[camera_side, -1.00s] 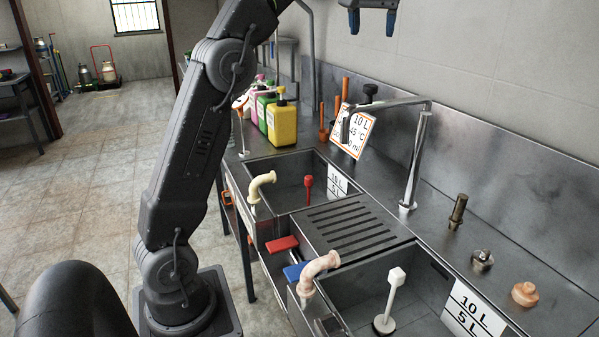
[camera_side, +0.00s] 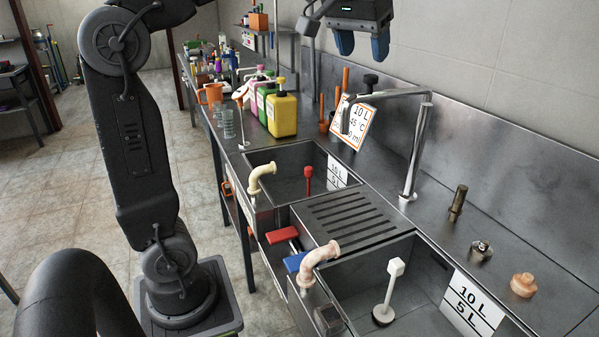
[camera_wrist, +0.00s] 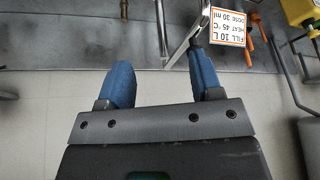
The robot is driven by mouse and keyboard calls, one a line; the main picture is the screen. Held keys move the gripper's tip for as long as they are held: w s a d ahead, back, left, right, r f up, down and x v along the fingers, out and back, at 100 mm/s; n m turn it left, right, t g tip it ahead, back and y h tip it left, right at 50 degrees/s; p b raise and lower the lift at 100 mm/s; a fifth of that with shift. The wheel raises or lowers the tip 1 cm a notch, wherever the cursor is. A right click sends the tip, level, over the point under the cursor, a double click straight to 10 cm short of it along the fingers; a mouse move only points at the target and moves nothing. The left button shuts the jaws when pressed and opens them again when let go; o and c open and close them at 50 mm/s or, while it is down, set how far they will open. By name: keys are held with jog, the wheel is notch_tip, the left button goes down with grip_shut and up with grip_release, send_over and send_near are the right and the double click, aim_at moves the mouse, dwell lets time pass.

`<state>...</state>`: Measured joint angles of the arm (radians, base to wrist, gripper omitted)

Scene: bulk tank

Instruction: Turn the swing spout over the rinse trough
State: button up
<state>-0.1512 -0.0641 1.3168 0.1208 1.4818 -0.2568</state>
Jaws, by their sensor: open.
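The swing spout (camera_side: 416,150) is a chrome upright pipe on the back ledge. Its bent arm reaches left in the side view, with a down-turned outlet in front of the orange-edged sign (camera_side: 357,122). Two sunken basins lie before it: a far one (camera_side: 285,157) with a red plug, and a near one (camera_side: 345,275) with a white plug. Neither is labelled as the rinse trough. My gripper (camera_side: 362,45) is open and empty, above and apart from the spout. In the wrist view, chrome pipe (camera_wrist: 181,44) shows between and beyond the blue fingers.
A slotted drainboard (camera_side: 345,215) lies between the basins. Cream (camera_side: 262,178) and pinkish (camera_side: 318,262) elbow pipes stand on the front edge. Yellow jug (camera_side: 282,115) and other bottles crowd the far left. Small fittings (camera_side: 481,249) stand on the right ledge. The wall is close behind my gripper.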

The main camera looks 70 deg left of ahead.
jog(key=s+d+f+m+h, duration=0.1)
jog(key=s+d+f+m, duration=0.1)
jog(key=s+f, duration=0.5)
jog(key=s+d+f+m+t+h, duration=0.1)
jog(key=s+d+f, duration=0.4)
jog(key=f, duration=0.6)
jog(key=shift+s+f+m, duration=0.15)
jog(key=shift+s+m, duration=0.55)
jog(key=shift+s, duration=0.7)
jog(key=shift+d, duration=0.1)
